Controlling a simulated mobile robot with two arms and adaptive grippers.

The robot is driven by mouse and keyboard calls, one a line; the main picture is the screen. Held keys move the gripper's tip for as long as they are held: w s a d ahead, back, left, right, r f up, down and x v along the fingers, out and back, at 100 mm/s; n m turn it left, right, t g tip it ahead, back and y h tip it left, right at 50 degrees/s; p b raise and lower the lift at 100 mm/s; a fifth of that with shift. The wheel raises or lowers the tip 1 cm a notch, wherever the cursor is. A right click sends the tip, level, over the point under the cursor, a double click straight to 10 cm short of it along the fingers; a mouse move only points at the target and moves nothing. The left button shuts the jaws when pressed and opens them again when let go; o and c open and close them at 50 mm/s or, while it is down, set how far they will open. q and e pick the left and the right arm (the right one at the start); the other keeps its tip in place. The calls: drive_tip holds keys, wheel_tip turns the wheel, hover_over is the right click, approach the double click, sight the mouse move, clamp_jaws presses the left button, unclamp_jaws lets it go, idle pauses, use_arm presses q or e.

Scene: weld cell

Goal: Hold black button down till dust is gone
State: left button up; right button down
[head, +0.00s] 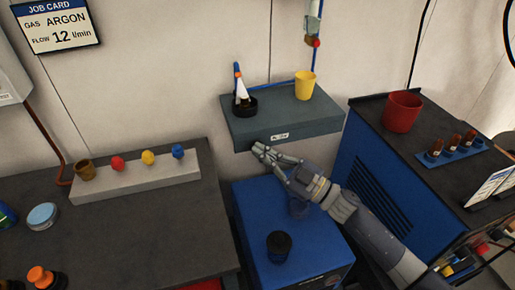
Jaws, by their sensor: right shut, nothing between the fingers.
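A grey box-shaped shelf unit (300,121) is fixed to the wall, with a small white label (279,136) on its front face. My right gripper (258,149) is shut and empty. Its fingertips are at the lower left of that front face, left of the label. I cannot tell whether they touch it. I see no clear black button; one at the fingertips would be hidden by them. I can make out no dust. On top of the unit are a white cone (242,91) in a black round cup (245,106) and a yellow cup (305,85). My left gripper is not in view.
A blue cabinet (295,215) with a black cylinder (279,246) stands below my right arm. A red cup (402,111) and a blue rack (451,152) of brown bottles are on the right. The left bench has a grey block (138,184) with coloured knobs.

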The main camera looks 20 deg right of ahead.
drive_tip(key=shift+s+p, duration=0.4)
drive_tip(key=shift+s, duration=0.6)
drive_tip(key=s+p, duration=0.2)
drive_tip(key=s, duration=0.3)
drive_tip(key=shift+d, duration=0.15)
drive_tip(key=shift+w, duration=0.1)
